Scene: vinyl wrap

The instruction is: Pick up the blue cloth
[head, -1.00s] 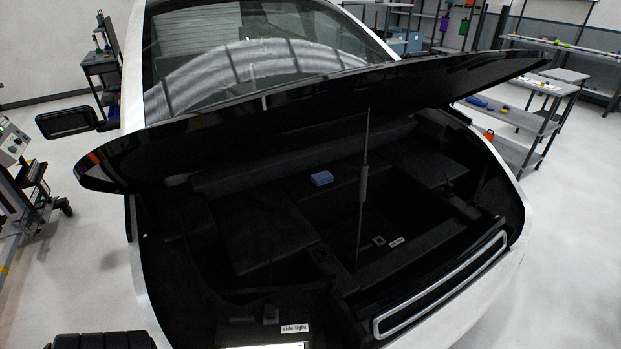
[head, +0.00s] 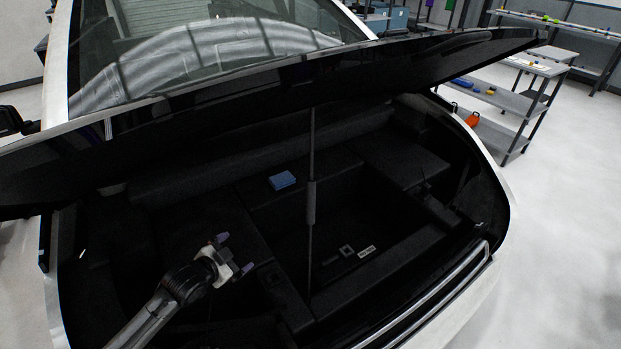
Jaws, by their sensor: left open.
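The blue cloth (head: 282,180) is a small folded pad lying on a dark ledge at the back of the car's open front compartment, left of the prop rod. My left gripper (head: 236,254) is over the left part of the compartment, open and empty. It is nearer the camera than the cloth and to its lower left, clearly apart from it. My right gripper is not in view.
A thin upright prop rod (head: 311,200) stands just right of the cloth. The raised black hood (head: 250,105) hangs above the back of the compartment. A deep dark recess lies in the middle. Shelves (head: 510,105) stand off to the right.

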